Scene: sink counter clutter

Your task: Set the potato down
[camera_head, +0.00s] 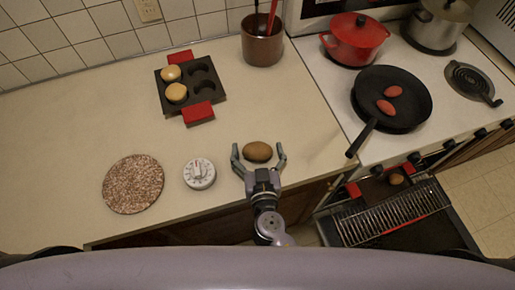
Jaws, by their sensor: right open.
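A brown potato (257,151) rests on the beige counter (90,110) near its front right edge. My right gripper (258,154) is open, with its two fingers on either side of the potato. I cannot tell whether the fingers touch it. My left gripper is not in the head view.
A white timer (199,173) and a round speckled trivet (133,184) lie left of the potato. Behind are a dark muffin tin (208,99) with buns and a brown crock (263,48). The stove at right holds a black pan (410,112) and a red pot (354,40). The oven is open.

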